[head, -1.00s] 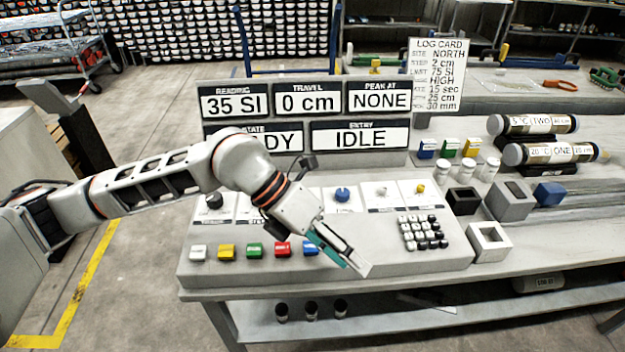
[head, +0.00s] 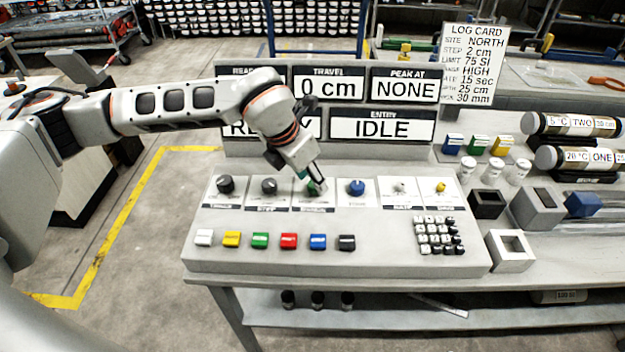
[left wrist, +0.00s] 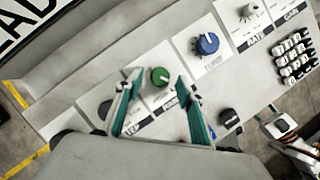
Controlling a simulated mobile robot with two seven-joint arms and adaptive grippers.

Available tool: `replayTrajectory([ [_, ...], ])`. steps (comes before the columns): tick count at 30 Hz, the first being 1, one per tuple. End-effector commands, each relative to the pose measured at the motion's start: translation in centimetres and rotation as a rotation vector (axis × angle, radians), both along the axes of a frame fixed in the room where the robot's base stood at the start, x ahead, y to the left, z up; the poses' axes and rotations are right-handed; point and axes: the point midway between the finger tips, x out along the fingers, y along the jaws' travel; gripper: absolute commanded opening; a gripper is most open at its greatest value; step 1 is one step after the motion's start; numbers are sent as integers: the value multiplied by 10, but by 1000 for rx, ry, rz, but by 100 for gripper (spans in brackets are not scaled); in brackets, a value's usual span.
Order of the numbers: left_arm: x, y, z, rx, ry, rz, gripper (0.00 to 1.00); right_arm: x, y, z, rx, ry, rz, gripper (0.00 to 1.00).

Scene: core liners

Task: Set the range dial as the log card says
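The log card (head: 473,64) stands upright at the back right; its fourth line reads HIGH, with a blurred label. A row of dials runs along the console (head: 335,256): black (head: 226,184), grey (head: 269,186), green (head: 315,189), blue (head: 356,187), a small pale one (head: 400,187) and yellow (head: 440,187).
Coloured buttons (head: 289,241) line the console front, with a keypad (head: 438,235) at right. Display panels behind read 0 cm, NONE and IDLE (head: 382,128); my left arm covers others. Blocks (head: 511,250), small jars and two labelled cylinders (head: 577,124) are on the right.

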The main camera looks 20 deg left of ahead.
Motion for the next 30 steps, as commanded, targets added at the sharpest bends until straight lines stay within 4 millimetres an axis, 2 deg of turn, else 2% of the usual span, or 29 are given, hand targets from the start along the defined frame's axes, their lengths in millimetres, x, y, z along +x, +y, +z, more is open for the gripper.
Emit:
replayTrajectory([
  [6,5,-3,-14,-1,1,1,38,0,0,-1,0,1,0,40],
  [14,6,-3,-15,-1,0,0,38,0,0,-1,0,1,0,40],
  [18,5,-3,-15,-1,0,0,2,0,0,-1,0,1,0,40],
  [30,6,-2,-15,-1,-1,-38,0,0,0,-1,0,1,-1,40],
])
